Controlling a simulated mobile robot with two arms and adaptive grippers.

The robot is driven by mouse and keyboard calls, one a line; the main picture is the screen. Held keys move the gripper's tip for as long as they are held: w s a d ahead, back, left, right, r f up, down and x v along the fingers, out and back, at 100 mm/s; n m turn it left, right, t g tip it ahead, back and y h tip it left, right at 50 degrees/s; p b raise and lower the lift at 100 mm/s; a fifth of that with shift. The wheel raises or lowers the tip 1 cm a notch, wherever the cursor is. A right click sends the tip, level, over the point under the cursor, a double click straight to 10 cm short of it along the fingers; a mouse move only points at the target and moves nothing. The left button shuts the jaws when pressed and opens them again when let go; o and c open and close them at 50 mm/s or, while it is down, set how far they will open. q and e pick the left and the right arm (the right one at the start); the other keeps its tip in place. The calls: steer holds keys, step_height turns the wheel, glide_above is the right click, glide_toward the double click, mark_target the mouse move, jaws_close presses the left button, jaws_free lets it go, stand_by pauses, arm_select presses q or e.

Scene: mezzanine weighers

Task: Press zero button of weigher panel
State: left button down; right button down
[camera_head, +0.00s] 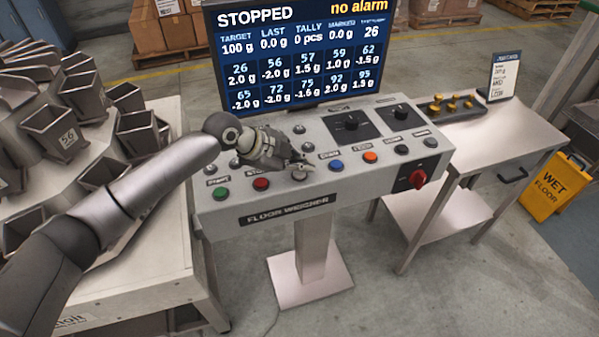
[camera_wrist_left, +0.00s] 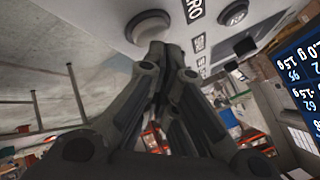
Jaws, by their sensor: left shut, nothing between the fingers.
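The weigher panel (camera_head: 330,150) is a grey sloped console on a pedestal, with a row of coloured buttons along its front. The zero button (camera_head: 299,175) is pale grey, between the red button and the blue button. My left gripper (camera_head: 308,165) is shut and empty, with its fingertips right by the zero button and partly covering it. In the left wrist view the round zero button (camera_wrist_left: 149,27) shows just ahead of my fingertips (camera_wrist_left: 166,52), beside a label (camera_wrist_left: 193,10) ending in "RO". I cannot tell whether the fingers touch it. My right gripper is not in view.
A screen (camera_head: 298,55) reading "STOPPED" and "no alarm" stands behind the panel. The red (camera_head: 261,184), green (camera_head: 222,194) and blue (camera_head: 336,165) buttons are close by. A red rotary switch (camera_head: 417,178) is at right. A multihead weigher (camera_head: 70,140) stands left, a steel table (camera_head: 480,145) right.

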mark_target(301, 175)
arm_select(q)
steer(key=shift+f+b, duration=0.35)
steer(key=shift+f, duration=0.1)
stand_by(0.6)
steer(key=shift+r, duration=0.1)
steer(key=shift+r+p, duration=0.6)
steer(key=shift+r, duration=0.2)
steer(key=shift+r+p, duration=1.75)
steer(key=shift+r, duration=0.8)
steer(key=shift+f, duration=0.15)
